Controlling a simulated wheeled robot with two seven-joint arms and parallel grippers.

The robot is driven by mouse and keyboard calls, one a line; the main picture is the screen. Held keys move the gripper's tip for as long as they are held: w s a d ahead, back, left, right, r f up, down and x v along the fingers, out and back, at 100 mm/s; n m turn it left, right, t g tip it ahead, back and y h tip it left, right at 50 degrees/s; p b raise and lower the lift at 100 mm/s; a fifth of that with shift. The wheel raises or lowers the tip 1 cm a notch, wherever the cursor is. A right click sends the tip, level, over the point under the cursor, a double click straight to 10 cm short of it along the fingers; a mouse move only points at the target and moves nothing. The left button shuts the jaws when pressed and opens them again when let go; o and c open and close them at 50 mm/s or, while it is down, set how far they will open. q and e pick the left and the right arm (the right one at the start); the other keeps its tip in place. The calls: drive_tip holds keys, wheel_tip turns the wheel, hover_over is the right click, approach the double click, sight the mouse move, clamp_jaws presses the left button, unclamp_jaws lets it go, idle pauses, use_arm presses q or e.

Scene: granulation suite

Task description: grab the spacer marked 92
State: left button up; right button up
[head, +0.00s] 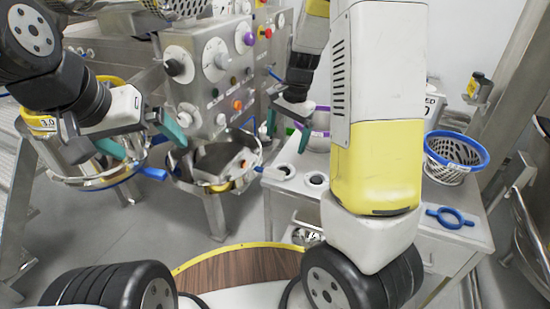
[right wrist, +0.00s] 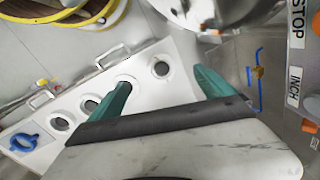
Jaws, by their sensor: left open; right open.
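No marking 92 is legible in either view, so I cannot tell which thing is the spacer. Several pale rings with dark centres stand in a row on the white bench; one ring (head: 283,170) and another ring (head: 316,180) show in the head view. In the right wrist view, a ring (right wrist: 161,69) lies between and beyond the fingers, and my left-hand finger partly covers another. My right gripper (head: 285,123) is open and empty above the bench's near-left end; its teal fingers show in the wrist view (right wrist: 162,84). My left gripper (head: 141,138) is open at the left, away from the bench.
A blue two-handled ring (head: 450,217) lies on the bench's right part, near a blue-rimmed white basket (head: 455,157). A control panel (head: 215,75) stands behind.

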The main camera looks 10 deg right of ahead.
drive_tip(key=m+h, duration=0.1)
drive_tip(key=m, duration=0.1)
hover_over(285, 169)
drive_tip(key=shift+g, duration=0.4)
drive_tip(key=f, duration=0.6)
drive_tip(key=shift+s+d+f, duration=0.2)
drive_tip(key=shift+d, duration=0.05)
drive_tip(key=f, duration=0.7)
drive_tip(key=shift+w+a+f, duration=0.1)
drive_tip(key=shift+a+f, duration=0.2)
drive_tip(key=shift+f, duration=0.05)
drive_tip(key=c, duration=1.5)
